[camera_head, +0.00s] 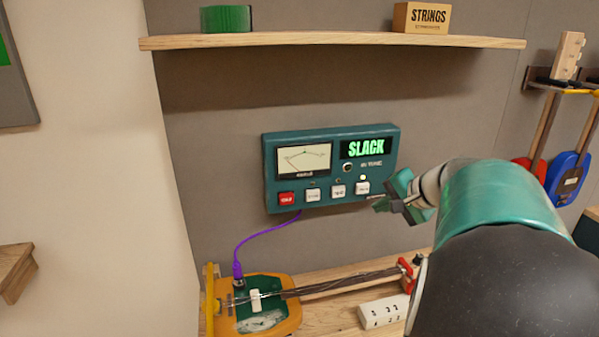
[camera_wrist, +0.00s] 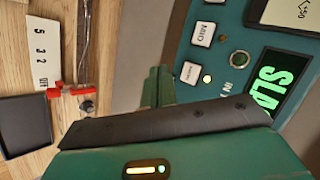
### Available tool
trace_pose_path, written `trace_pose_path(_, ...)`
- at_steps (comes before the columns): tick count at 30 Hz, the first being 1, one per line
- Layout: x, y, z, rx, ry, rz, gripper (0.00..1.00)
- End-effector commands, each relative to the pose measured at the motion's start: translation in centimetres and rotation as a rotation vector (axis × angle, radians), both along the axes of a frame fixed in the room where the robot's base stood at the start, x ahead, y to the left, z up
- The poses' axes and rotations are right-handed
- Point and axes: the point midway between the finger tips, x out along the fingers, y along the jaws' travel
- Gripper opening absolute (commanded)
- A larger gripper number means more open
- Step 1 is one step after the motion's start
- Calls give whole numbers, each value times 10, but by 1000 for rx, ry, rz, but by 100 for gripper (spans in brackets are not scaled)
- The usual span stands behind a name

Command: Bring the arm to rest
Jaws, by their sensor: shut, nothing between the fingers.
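My gripper (camera_head: 382,203) is shut and empty, in front of the lower right corner of a teal wall panel (camera_head: 328,193). I cannot tell whether its fingertips touch the panel. In the wrist view my gripper (camera_wrist: 157,85) points at the panel (camera_wrist: 232,18) beside its white buttons. The panel has a dial meter (camera_head: 304,159), a green lit display reading SLACK (camera_head: 366,148), a red button (camera_head: 286,198) and several white buttons. A small light glows above the rightmost white button (camera_head: 362,188). My arm reaches in from the lower right.
An orange and green stringed instrument (camera_head: 283,312) lies on the wooden bench below, joined to the panel by a purple cable (camera_head: 249,240). A white numbered block (camera_head: 382,312) lies nearby. A shelf (camera_head: 330,41) runs above. Instruments hang at the right (camera_head: 568,180).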

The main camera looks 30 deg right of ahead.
Motion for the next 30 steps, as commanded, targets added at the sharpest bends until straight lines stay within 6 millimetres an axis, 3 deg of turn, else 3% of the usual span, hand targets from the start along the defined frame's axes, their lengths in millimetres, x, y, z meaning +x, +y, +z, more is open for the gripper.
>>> trace_pose_path(5, 0, 1, 0, 0, 0, 3, 0)
trace_pose_path(8, 4, 16, 0, -10, 11, 34, 0)
trace_pose_path(11, 8, 54, 1, -39, 39, 117, 0)
trace_pose_path(14, 9, 113, -1, -100, 88, 251, 0)
trace_pose_path(18, -5, 197, -9, -230, 161, 458, 0)
trace_pose_path(21, -23, 247, -17, -343, 203, 596, 0)
trace_pose_path(27, -70, 318, -36, -616, 254, 838, 0)
trace_pose_path(30, -88, 336, -44, -741, 261, 918, 0)
